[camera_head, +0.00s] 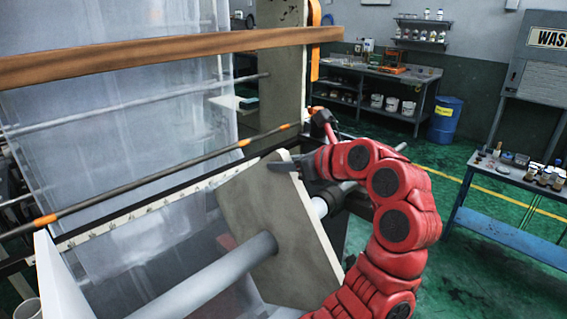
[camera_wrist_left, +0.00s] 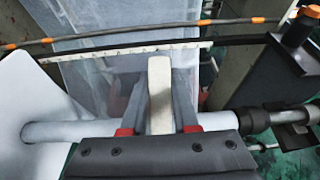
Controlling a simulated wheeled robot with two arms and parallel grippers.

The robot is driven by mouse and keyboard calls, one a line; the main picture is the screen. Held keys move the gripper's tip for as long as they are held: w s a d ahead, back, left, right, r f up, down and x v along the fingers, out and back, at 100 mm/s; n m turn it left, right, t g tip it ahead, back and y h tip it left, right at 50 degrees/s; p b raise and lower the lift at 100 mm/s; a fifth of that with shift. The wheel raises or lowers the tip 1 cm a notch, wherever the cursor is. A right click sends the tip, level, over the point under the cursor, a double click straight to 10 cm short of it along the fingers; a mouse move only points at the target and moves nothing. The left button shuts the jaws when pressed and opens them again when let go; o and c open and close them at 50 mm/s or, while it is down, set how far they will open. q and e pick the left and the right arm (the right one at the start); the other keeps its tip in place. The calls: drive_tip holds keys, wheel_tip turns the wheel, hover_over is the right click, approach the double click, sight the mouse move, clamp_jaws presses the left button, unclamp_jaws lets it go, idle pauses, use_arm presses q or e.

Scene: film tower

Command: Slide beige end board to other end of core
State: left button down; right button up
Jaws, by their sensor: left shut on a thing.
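The beige end board (camera_head: 268,225) is a square plate standing across the grey core (camera_head: 205,278), which passes through it. In the head view it stands toward the core's right end. My left gripper (camera_head: 290,166) is shut on the board's upper edge. In the left wrist view the board (camera_wrist_left: 159,90) shows edge-on between the two fingers (camera_wrist_left: 160,112), and the core (camera_wrist_left: 75,132) runs out to both sides. A white end board (camera_head: 57,282) stands at the core's other end, and also shows at the left of the wrist view (camera_wrist_left: 30,85). My right gripper is out of view.
An orange-banded bar (camera_head: 150,187) and a wooden beam (camera_head: 160,57) cross in front of the hanging film (camera_head: 130,120). A dark chuck (camera_wrist_left: 252,121) holds the core's right end. A blue workbench (camera_head: 515,190) and a blue drum (camera_head: 445,120) stand farther right.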

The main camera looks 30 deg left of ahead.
use_arm(q)
drive_tip(key=shift+s+f, duration=0.1)
drive_tip(key=shift+w, duration=0.2)
drive_tip(key=w+d+p, duration=0.4)
drive_tip(key=w+p, duration=0.4)
drive_tip(key=w, duration=0.4)
drive_tip(key=shift+w+d, duration=0.3)
drive_tip(key=shift+w, duration=0.05)
idle(0.3)
